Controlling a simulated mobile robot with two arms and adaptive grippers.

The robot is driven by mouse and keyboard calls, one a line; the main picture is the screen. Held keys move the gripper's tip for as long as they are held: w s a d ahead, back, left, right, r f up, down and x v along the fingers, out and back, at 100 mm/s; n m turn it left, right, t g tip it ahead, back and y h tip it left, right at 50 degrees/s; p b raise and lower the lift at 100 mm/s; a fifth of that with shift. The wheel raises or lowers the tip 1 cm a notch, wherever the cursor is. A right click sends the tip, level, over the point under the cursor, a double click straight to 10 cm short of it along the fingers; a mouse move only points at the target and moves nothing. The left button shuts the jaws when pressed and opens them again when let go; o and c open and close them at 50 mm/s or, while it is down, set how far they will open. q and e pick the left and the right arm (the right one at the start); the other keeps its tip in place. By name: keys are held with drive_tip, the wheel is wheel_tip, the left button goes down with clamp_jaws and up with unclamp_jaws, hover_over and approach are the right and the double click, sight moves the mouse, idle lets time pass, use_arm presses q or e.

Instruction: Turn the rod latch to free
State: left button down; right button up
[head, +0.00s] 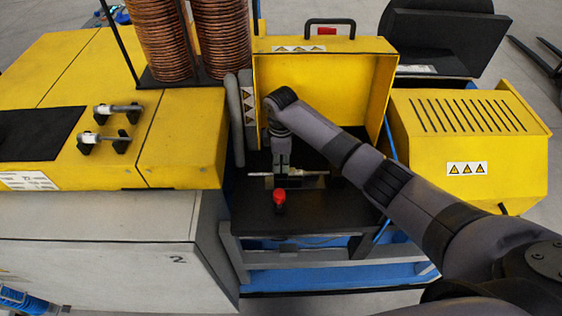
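A thin metal rod (316,173) lies roughly level across the dark work surface of the machine, in the middle of the head view. A red knob (280,196) stands just in front of it. My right gripper (282,172) points down at the rod from behind and hides its middle. The fingertips are too small to tell whether they are apart or closed on the rod. Two more short metal rods with black mounts, one at the back (119,109) and one in front (104,140), sit on the yellow top at the left. My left gripper is not in view.
A raised yellow cover (330,85) with a black handle stands behind the rod. Copper coils (160,40) rise at the back left. A slotted yellow housing (467,115) is at the right. My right arm crosses the right side. The dark surface (300,218) before the knob is clear.

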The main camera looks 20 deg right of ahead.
clamp_jaws()
drive_tip(key=shift+r, duration=0.1)
drive_tip(key=m, duration=0.4)
drive_tip(key=shift+m, duration=0.3)
drive_tip(key=m, duration=0.6)
drive_tip(key=shift+s+a, duration=0.1)
drive_tip(key=shift+a, duration=0.05)
drive_tip(key=m, duration=0.4)
drive_tip(key=shift+a, duration=0.1)
drive_tip(key=shift+m, duration=1.7)
